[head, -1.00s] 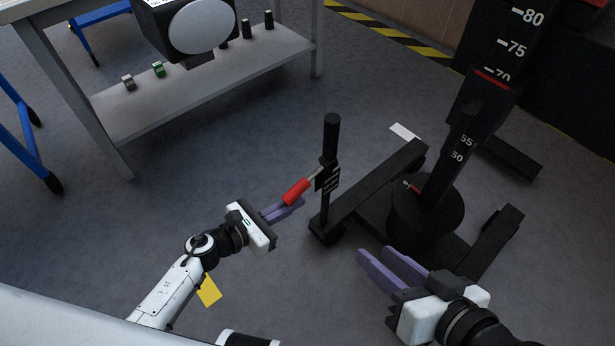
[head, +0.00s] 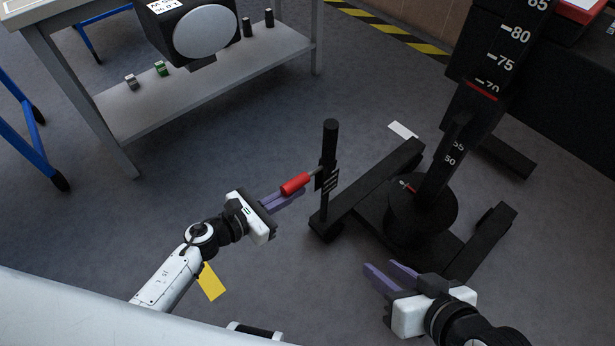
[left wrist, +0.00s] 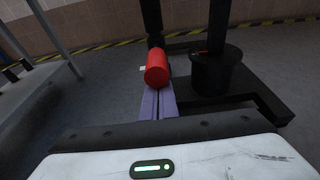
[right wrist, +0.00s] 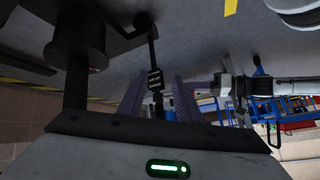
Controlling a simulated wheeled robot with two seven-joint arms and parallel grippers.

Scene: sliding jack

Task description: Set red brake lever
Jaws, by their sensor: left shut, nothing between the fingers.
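The red brake lever (head: 295,184) sticks out to the left from the black upright post (head: 328,150) of the jack base. It is close to level, with its free end slightly lower. My left gripper (head: 301,196) is shut and empty, its purple fingers directly under the red handle. In the left wrist view, the round end of the red lever (left wrist: 157,70) covers the fingertips, and contact cannot be told for sure. My right gripper (head: 379,267) is open and empty, in front of the jack base; its spread fingers (right wrist: 155,85) show in the right wrist view.
The black jack base (head: 375,185) and scaled column (head: 490,75) stand right of the lever. A grey workbench (head: 215,75) stands at the upper left, with small items on its shelf. The floor between the bench and the lever is clear.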

